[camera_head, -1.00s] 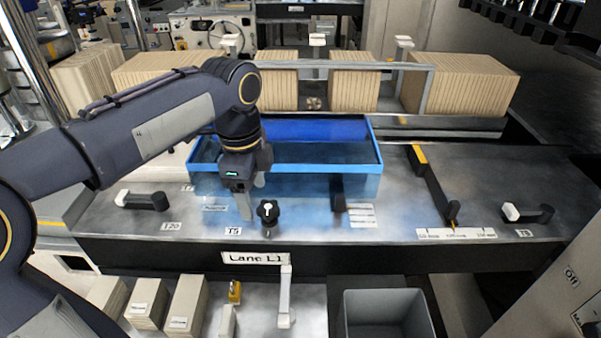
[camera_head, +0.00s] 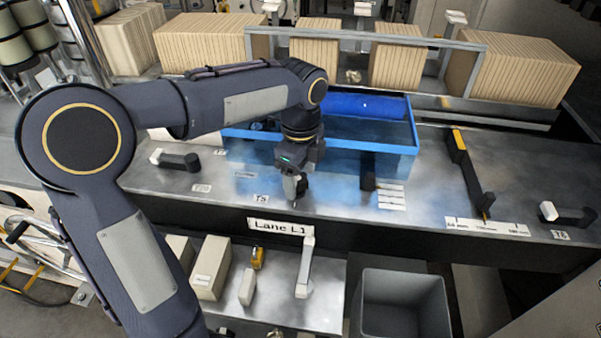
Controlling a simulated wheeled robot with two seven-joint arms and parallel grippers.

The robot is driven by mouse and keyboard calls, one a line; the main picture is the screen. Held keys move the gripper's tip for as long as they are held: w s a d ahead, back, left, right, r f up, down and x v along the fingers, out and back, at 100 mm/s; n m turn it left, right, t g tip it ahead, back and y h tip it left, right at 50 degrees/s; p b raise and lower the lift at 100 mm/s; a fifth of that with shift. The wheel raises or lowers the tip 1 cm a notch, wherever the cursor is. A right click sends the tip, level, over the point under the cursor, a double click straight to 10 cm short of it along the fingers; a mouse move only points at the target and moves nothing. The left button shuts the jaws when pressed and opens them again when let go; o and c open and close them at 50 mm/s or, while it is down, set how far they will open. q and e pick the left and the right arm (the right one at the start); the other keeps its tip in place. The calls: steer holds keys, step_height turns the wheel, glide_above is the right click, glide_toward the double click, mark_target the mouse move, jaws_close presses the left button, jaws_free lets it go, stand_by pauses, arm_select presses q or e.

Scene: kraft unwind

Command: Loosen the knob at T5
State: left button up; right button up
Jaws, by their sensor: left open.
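The T5 label (camera_head: 261,198) lies on the metal deck near its front edge, left of my left gripper. My left gripper (camera_head: 295,190) points down at the spot just right of this label, with its jaws open. The black knob at T5 is mostly hidden behind the fingers and wrist. I cannot tell whether the fingers touch it or stand around it. My right gripper is not in view.
A black handle with a white end (camera_head: 175,159) sits left, and another (camera_head: 567,215) right by T8. A yellow-ended lever (camera_head: 468,175) lies right. A grey bin (camera_head: 400,305) stands below the front edge.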

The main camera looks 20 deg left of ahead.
arm_select(q)
steer(key=c, duration=1)
